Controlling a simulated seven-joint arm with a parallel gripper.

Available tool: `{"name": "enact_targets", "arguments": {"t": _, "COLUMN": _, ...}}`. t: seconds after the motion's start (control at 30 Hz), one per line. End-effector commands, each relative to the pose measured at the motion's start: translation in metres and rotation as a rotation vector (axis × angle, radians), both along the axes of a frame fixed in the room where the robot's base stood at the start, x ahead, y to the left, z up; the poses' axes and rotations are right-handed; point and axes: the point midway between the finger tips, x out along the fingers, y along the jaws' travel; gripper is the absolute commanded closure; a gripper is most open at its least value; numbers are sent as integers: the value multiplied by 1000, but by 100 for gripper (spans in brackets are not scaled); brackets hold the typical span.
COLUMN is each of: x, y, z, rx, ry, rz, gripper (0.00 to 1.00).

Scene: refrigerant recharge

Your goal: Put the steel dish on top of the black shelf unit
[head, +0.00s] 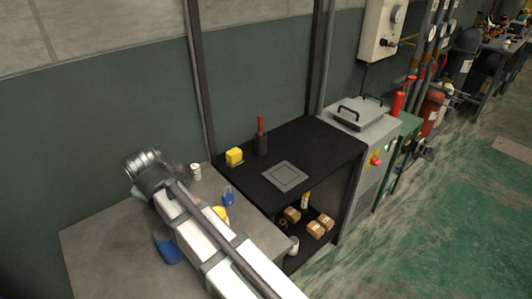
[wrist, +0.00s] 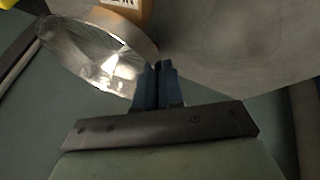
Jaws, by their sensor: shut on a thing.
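In the wrist view, the steel dish (wrist: 85,58) is a shiny round shallow dish at upper left. My gripper (wrist: 159,68) has blue fingers, close together and shut on the dish's rim at its right side. In the head view I cannot make the dish out clearly, and my arm hides the fingertips above the grey table. The black shelf unit (head: 328,154) stands right of the table in the head view. I cannot tell whether the dish touches the table.
On the shelf unit's top are a yellow block (head: 234,156), a red-handled tool in a dark holder (head: 262,142) and a grey square plate (head: 285,176). The top's right part is bare. A blue container (head: 229,195) and a white can (head: 196,171) stand on the grey table (head: 105,245).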

Motion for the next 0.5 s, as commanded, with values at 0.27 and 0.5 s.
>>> {"name": "enact_targets", "arguments": {"t": 0.27, "x": 69, "y": -64, "z": -3, "rx": 0, "ry": -3, "rz": -131, "gripper": 100}}
{"name": "enact_targets", "arguments": {"t": 0.5, "x": 122, "y": -123, "z": -6, "rx": -1, "ry": -4, "rz": -243, "gripper": 100}}
